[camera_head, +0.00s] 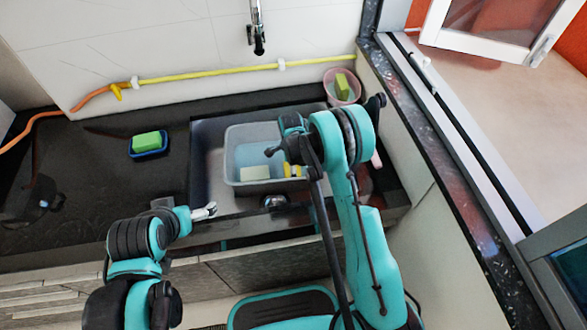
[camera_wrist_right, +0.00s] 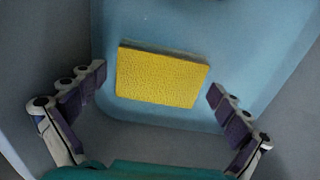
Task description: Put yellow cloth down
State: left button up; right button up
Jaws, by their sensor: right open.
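The yellow cloth (camera_wrist_right: 162,76) is a flat, textured yellow rectangle lying inside the grey plastic tub (camera_head: 232,158) in the sink. In the right wrist view it lies on the pale blue tub bottom (camera_wrist_right: 235,40). My right gripper (camera_wrist_right: 158,100) is open, with one finger on each side of the cloth and apart from it. In the head view my right arm covers much of that gripper and the tub's right part. My left gripper (camera_head: 204,212) is above the counter's front edge, left of the sink; its finger state is too small to tell.
A pale green block (camera_head: 255,173) is in the tub. A green sponge (camera_head: 146,141) sits in a blue dish (camera_head: 149,154) on the dark counter. A pink pot (camera_head: 335,97) holds another green sponge (camera_head: 342,85) near the back right. A faucet (camera_head: 257,35) hangs above.

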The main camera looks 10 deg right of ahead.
jog(key=s+d+r+n+t+p, duration=0.1)
jog(key=s+r+n+p, duration=0.1)
jog(key=r, duration=0.9)
jog(key=s+r+n+p, duration=0.2)
jog(key=r+p, duration=0.1)
jog(key=r, duration=0.8)
jog(key=s+d+r+n+t, duration=0.2)
jog(key=s+r+n, duration=0.3)
jog(key=s+r, duration=0.25)
jog(key=s+d+r+n+t, duration=0.1)
jog(key=s+r+n+t, duration=0.1)
jog(key=s+n, duration=0.3)
jog(key=s+d+r+n+t, duration=0.1)
jog(key=s+r+n+t, duration=0.1)
jog(key=s+n, duration=0.3)
jog(key=s, duration=0.4)
jog(key=shift+s+d, duration=0.15)
jog(key=shift+s, duration=0.25)
